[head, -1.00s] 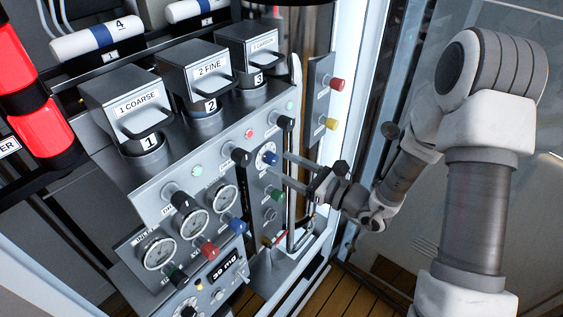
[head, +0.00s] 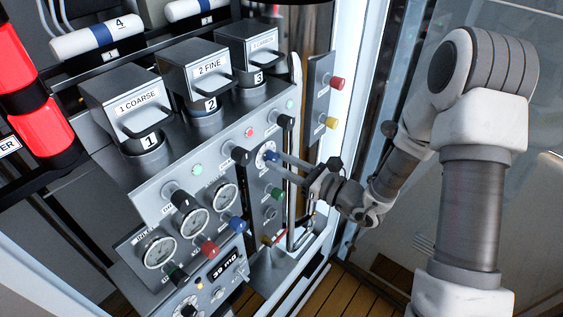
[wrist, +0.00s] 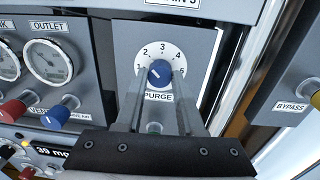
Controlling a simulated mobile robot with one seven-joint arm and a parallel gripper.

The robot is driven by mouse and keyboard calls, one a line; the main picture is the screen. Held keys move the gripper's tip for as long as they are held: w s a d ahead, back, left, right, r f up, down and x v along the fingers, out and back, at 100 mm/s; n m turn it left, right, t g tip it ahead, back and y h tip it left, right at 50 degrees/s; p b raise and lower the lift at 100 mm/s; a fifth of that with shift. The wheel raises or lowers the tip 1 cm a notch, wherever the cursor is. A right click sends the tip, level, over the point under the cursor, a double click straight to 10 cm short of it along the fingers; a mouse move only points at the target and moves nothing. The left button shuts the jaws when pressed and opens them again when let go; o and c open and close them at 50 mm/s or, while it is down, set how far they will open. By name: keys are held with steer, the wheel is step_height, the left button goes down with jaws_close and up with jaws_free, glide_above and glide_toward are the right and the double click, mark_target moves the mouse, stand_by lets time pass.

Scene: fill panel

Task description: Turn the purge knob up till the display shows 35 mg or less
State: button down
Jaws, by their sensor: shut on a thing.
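The blue purge knob (head: 270,156) sits on a white numbered dial on the grey panel. In the wrist view the knob (wrist: 160,73) is in the middle, above the PURGE label (wrist: 158,97). My gripper (wrist: 160,82) is shut on the knob, one finger on each side. In the head view my gripper (head: 277,160) reaches the knob from the right. The knob's exact pointer setting is too small to read surely. The display (head: 228,268) reads 39 mg; part of it shows in the wrist view (wrist: 51,151).
Gauges (head: 194,222) with red, blue and green knobs are left of the dial. A green knob (head: 277,194) is just below it. A side panel has red (head: 337,83) and yellow knobs; the wrist view labels the yellow one BYPASS (wrist: 291,106). A vertical bar (head: 292,215) stands close by.

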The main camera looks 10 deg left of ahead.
steer(key=shift+m, duration=0.3)
steer(key=m+p, duration=0.4)
steer(key=m, duration=0.1)
steer(key=shift+r, duration=0.15)
steer(key=shift+m+t+p, duration=0.3)
steer(key=shift+m+p, duration=0.7)
steer(key=shift+m, duration=0.6)
steer(key=shift+f, duration=0.2)
steer(key=c, duration=0.5)
jaws_free()
steer(key=shift+d, duration=0.1)
steer(key=b+v, duration=0.1)
steer(key=v, duration=1.6)
steer(key=shift+d+b, duration=0.15)
steer(key=shift+b, duration=0.2)
